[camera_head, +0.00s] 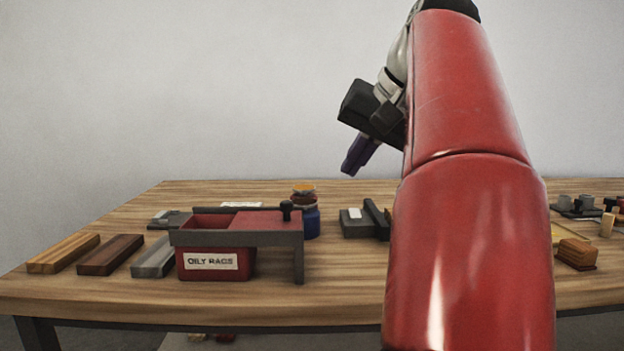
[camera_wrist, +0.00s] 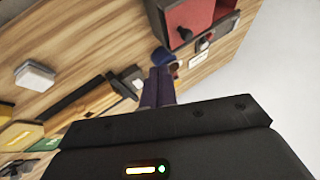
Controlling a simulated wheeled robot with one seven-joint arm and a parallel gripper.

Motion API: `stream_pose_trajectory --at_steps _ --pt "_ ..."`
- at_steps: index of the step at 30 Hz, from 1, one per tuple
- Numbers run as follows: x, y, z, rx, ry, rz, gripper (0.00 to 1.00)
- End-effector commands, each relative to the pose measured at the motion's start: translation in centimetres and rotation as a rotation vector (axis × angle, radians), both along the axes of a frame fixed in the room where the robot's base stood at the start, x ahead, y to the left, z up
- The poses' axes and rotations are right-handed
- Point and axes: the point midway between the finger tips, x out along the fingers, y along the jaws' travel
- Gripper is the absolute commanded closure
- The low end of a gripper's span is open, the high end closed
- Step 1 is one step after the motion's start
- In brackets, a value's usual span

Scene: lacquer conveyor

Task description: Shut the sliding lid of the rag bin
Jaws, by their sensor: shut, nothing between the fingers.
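The red rag bin (camera_head: 240,268), labelled "OILY RAGS", stands at the front left of the table. Its red sliding lid (camera_head: 262,227) sits in grey rails and lies toward the right, with a black knob (camera_head: 287,208) near its right end. The bin's left part is uncovered and its inside shows. My gripper (camera_head: 351,168) is shut and empty, above and to the right of the bin, well clear of it. In the wrist view, its purple fingers (camera_wrist: 158,88) point toward the table, and the lid (camera_wrist: 190,14) shows at the top.
A blue jar (camera_head: 311,222) with an orange top stands just behind the bin's right end. Wooden and grey blocks (camera_head: 110,254) lie left of the bin. A dark grey holder (camera_head: 356,224) stands to its right. My red arm hides the table's middle right.

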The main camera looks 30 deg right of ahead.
Motion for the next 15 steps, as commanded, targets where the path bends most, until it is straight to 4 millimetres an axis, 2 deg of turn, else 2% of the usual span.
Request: stream_pose_trajectory --at_steps 12,15 --pt "4.9 0.6 -6.9 0.001 0.002 0.002 1.00" --pt "6.1 1.1 -7.8 -0.001 0.000 0.004 1.00"
